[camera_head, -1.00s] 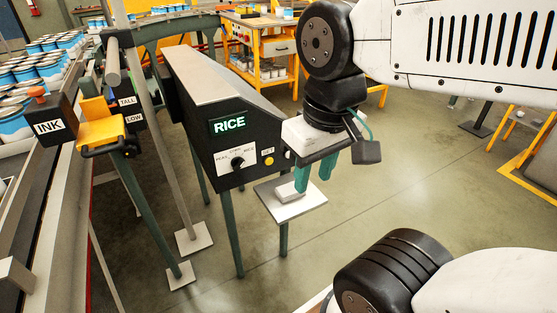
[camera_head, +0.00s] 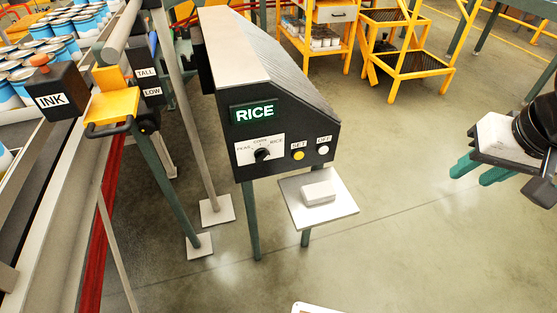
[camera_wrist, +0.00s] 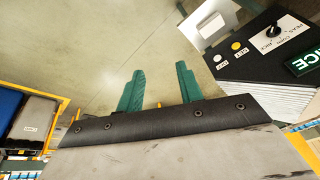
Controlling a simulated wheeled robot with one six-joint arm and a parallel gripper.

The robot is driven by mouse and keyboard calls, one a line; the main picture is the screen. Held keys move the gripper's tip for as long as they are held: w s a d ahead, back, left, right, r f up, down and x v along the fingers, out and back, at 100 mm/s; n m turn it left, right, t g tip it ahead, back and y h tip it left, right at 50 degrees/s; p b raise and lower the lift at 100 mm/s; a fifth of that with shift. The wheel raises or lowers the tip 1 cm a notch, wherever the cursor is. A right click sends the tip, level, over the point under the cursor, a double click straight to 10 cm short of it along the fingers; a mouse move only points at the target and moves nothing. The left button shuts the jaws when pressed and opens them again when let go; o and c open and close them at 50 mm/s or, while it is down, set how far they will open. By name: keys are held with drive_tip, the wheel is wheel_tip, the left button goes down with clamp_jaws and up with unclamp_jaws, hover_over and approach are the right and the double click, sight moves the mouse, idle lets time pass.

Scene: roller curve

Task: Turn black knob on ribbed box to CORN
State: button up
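The black ribbed box (camera_head: 283,88) stands on green legs left of centre in the head view. Its lit display (camera_head: 255,113) reads RICE. Below it, a white dial plate marked PEAS, CORN and RICE carries the black knob (camera_head: 262,155); its exact pointing is too small to tell. In the wrist view the knob (camera_wrist: 277,31) is at upper right, beside the RICE display. My gripper (camera_head: 472,172) is at the right edge of the head view, well right of the box and touching nothing. In the wrist view its green fingers (camera_wrist: 160,90) are apart with only floor between them.
A yellow SET button (camera_head: 298,155) and a white OFF button (camera_head: 323,150) sit right of the knob. A plate with a pale block (camera_head: 318,193) juts out below them. The INK box (camera_head: 55,95) and conveyor are at left. Floor between box and gripper is clear.

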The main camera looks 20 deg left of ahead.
drive_tip(key=w+a+f+m+t+y, duration=0.1)
drive_tip(key=w+a+f+t+y, duration=0.15)
drive_tip(key=w+a+f, duration=0.55)
drive_tip(key=w+a+f+m+t+y, duration=0.1)
drive_tip(key=w+a+f+t, duration=0.25)
drive_tip(key=w+a, duration=0.75)
drive_tip(key=t+y, duration=0.5)
drive_tip(key=t, duration=0.1)
approach(265, 159)
drive_tip(key=x, duration=0.8)
drive_tip(key=shift+w+a, duration=0.15)
clamp_jaws()
